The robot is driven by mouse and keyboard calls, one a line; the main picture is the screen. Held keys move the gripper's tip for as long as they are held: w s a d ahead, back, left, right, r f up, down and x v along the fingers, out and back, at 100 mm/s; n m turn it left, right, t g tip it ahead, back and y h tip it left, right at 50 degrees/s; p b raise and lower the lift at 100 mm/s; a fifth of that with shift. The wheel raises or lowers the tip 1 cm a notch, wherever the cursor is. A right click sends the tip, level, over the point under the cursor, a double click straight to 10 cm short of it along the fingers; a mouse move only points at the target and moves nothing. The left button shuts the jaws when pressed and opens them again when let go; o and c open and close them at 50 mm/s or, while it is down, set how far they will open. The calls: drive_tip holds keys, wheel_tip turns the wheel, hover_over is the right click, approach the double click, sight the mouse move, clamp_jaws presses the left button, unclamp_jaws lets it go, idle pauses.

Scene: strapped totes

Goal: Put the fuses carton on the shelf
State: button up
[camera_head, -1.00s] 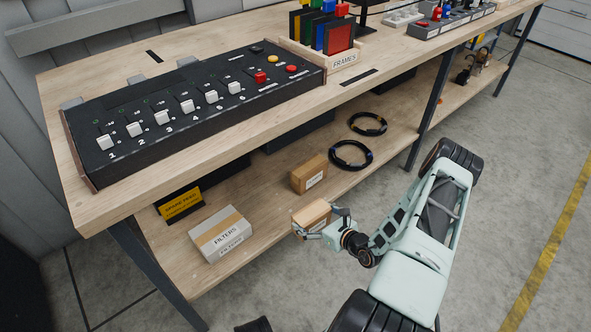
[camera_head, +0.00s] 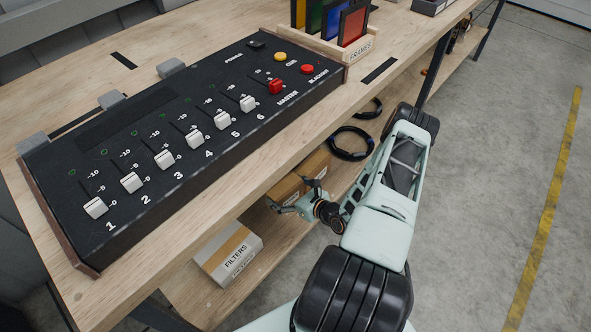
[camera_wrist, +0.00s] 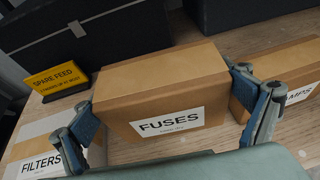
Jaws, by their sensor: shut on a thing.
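The fuses carton (camera_wrist: 160,92) is a brown box with tan tape and a white FUSES label, seen in the wrist view. My gripper (camera_wrist: 166,108) has a finger at each end of it and is shut on it. The carton is over or on the wooden lower shelf (camera_wrist: 125,152); I cannot tell whether it touches. In the head view my gripper (camera_head: 292,204) is beside the bench edge, over the shelf (camera_head: 185,291). There the carton is largely hidden by the bench top and gripper.
The filters carton (camera_head: 229,253) stands to the left on the shelf. The lamps carton (camera_wrist: 285,75), its label partly hidden, is close on the right. A yellow SPARE FEED sign (camera_wrist: 57,80) and dark cases (camera_wrist: 90,40) stand behind. The bench top (camera_head: 215,190) overhangs the shelf.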

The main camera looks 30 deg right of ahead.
wheel_tip(320, 180, down, 10)
drive_tip(key=b, duration=0.2)
drive_tip(key=shift+r+b, duration=0.1)
drive_tip(key=shift+b, duration=0.3)
drive_tip(key=shift+f, duration=0.2)
drive_tip(key=o, duration=1.1)
drive_tip(key=shift+r, duration=0.1)
